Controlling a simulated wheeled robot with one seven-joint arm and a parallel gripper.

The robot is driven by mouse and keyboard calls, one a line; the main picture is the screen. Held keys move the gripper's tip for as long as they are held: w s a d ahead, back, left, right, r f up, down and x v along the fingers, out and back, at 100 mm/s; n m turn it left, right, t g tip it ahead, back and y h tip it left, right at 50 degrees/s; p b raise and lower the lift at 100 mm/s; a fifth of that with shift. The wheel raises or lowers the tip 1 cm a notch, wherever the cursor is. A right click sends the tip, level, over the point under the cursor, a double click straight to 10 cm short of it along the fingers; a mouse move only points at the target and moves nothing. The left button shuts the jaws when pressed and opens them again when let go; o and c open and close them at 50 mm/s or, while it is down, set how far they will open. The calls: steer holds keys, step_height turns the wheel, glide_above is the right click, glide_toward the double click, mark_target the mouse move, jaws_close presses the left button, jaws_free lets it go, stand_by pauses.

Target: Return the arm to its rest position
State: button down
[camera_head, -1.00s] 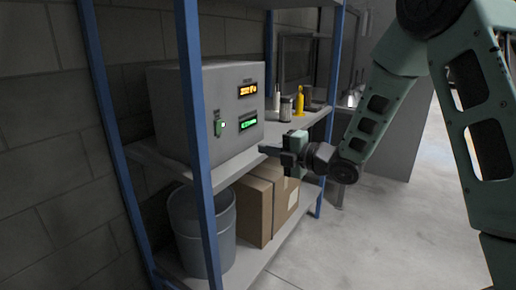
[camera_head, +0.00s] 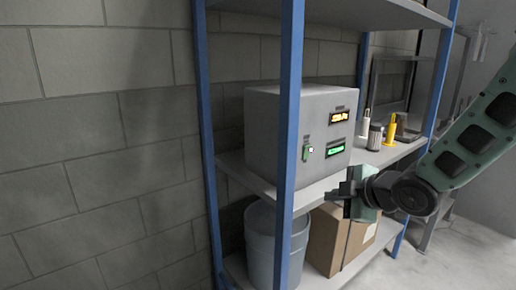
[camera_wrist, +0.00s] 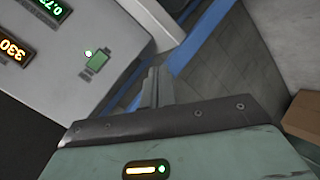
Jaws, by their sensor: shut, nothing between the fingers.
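My gripper (camera_head: 340,188) is at the end of my green arm, in front of the shelf unit at about middle shelf height. Its fingers point left and are shut with nothing between them; the shut fingers also show in the wrist view (camera_wrist: 156,88). A grey control box (camera_head: 318,100) stands on the middle shelf, just behind and above the gripper. It has an orange display, a green display and a green lit switch (camera_head: 307,150). The switch also shows in the wrist view (camera_wrist: 98,60). The gripper is apart from the switch.
The shelf unit has blue posts (camera_head: 289,110). A bin (camera_head: 262,245) and a cardboard box (camera_head: 352,238) are on the lower shelf. Small bottles, one yellow (camera_head: 390,130), stand right of the control box. Bare floor (camera_head: 455,245) lies at the right.

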steer(key=s+a+m+g+h+p, duration=0.1)
steer(key=s+m+g, duration=0.2)
steer(key=s, duration=0.7)
steer(key=s+a+r+m+g+h+p, duration=0.1)
steer(key=s+m+g+h, duration=0.1)
steer(key=s, duration=0.8)
steer(key=s+a+r+m+g+h+p, duration=0.1)
steer(key=s+m+g, duration=0.4)
steer(key=s, duration=0.5)
steer(key=shift+s+a+r+h+p, duration=0.15)
steer(key=shift+s+a+h+p, duration=0.05)
steer(key=shift+a+h+p, duration=0.35)
